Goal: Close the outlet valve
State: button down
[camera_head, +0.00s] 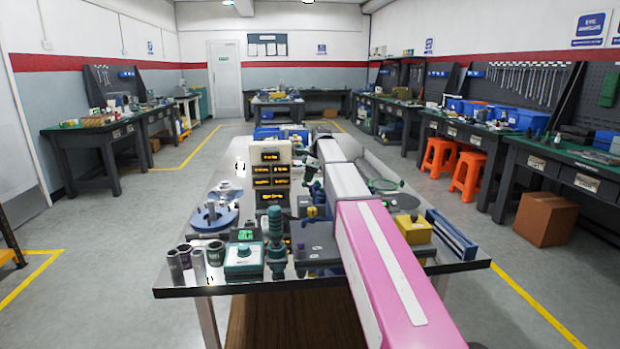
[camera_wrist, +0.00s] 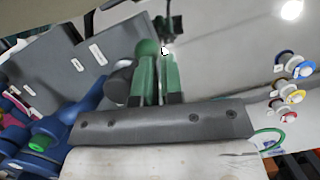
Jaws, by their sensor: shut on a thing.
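My gripper (camera_wrist: 159,75) shows in the wrist view, with two green fingers rising from a dark grey bar. It is shut on a green ball-ended handle (camera_wrist: 149,48), whose round end sits at the tip of the left finger. The rest of the handle is hidden by the fingers. A dark grey rounded part (camera_wrist: 120,82) lies just left of the fingers. A blue fitting with green ends (camera_wrist: 68,128) is farther left. I cannot tell for sure which part is the outlet valve. In the head view my pink and white arm hides the gripper's fingertips.
The bench (camera_head: 180,278) is crowded. A teal box (camera_head: 243,258), a dark green fitting (camera_head: 276,240) and a yellow box (camera_head: 413,230) stand near its front. A stack of displays (camera_head: 270,175) stands left of my arm. Colored round fittings (camera_wrist: 293,83) are at right in the wrist view.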

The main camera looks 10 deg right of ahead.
jog(key=shift+s+a+f, duration=0.1)
jog(key=shift+s+a, duration=0.1)
jog(key=shift+a, duration=0.95)
jog(key=shift+s+d, duration=0.1)
dwell(0.3)
